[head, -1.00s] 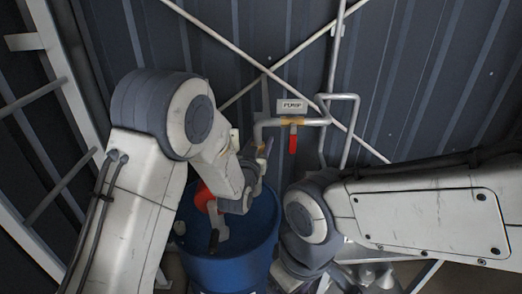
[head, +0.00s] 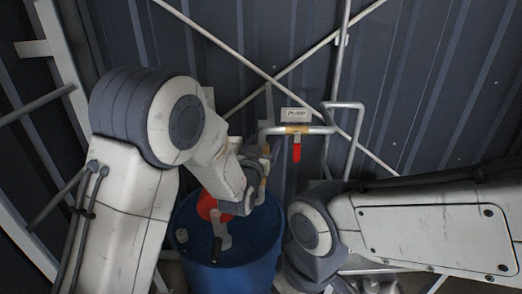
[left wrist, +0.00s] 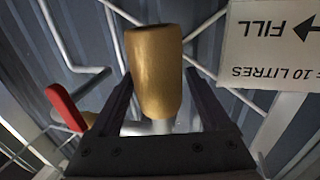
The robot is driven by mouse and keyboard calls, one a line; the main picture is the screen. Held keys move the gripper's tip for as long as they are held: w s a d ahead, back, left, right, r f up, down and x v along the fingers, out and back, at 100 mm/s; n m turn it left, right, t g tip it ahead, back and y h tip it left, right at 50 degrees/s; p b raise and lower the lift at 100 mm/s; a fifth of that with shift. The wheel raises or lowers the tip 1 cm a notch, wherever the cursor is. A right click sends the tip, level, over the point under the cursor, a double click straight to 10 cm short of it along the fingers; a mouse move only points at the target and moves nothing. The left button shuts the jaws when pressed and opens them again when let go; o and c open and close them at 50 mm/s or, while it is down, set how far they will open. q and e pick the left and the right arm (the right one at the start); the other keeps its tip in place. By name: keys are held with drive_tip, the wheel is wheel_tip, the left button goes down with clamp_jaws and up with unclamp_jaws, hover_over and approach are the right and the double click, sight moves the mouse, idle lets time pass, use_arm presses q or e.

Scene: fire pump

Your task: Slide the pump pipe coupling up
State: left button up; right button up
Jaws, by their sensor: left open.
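The pump pipe coupling is a brass-coloured cylinder (left wrist: 155,65) on a grey pipe, large in the middle of the left wrist view. My left gripper (left wrist: 159,82) is open, with one dark finger on each side of the coupling. Small gaps show between the fingers and the coupling. In the head view my left gripper (head: 262,160) is at the pipe above the blue barrel, and the wrist hides much of the coupling. My right arm reaches in from the right, but its gripper is not visible.
The blue barrel (head: 235,272) stands below, with a red part (head: 207,206) at its top. A pipe with a red valve handle (head: 297,152) runs under a small sign (head: 295,114). A FILL sign (left wrist: 272,45) is close on the right in the wrist view.

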use_arm(q)
drive_tip(key=b+v, duration=0.4)
drive_tip(key=v, duration=0.5)
drive_tip(key=shift+s, duration=0.4)
use_arm(e)
wheel_tip(320, 180, down, 5)
drive_tip(key=shift+r, duration=0.2)
use_arm(q)
drive_tip(key=shift+a, duration=0.1)
drive_tip(key=s+d+f+m+g+b, duration=0.1)
drive_tip(key=s+d+f+m+g, duration=0.25)
drive_tip(key=s+f+g, duration=0.9)
drive_tip(key=s+a+g+y, duration=0.1)
drive_tip(key=s+a+g, duration=0.1)
drive_tip(key=s, duration=0.7)
drive_tip(key=s+a+g+y, duration=0.2)
drive_tip(key=s+a+g, duration=0.1)
drive_tip(key=s, duration=0.6)
drive_tip(key=shift+a+f+m+y+b, duration=0.35)
drive_tip(key=shift+a+f+b, duration=0.1)
drive_tip(key=shift+a, duration=0.2)
use_arm(e)
drive_tip(key=shift+f, duration=0.85)
use_arm(q)
drive_tip(key=shift+s, duration=0.15)
drive_tip(key=shift+c, duration=0.3)
use_arm(e)
drive_tip(key=shift+c, duration=0.3)
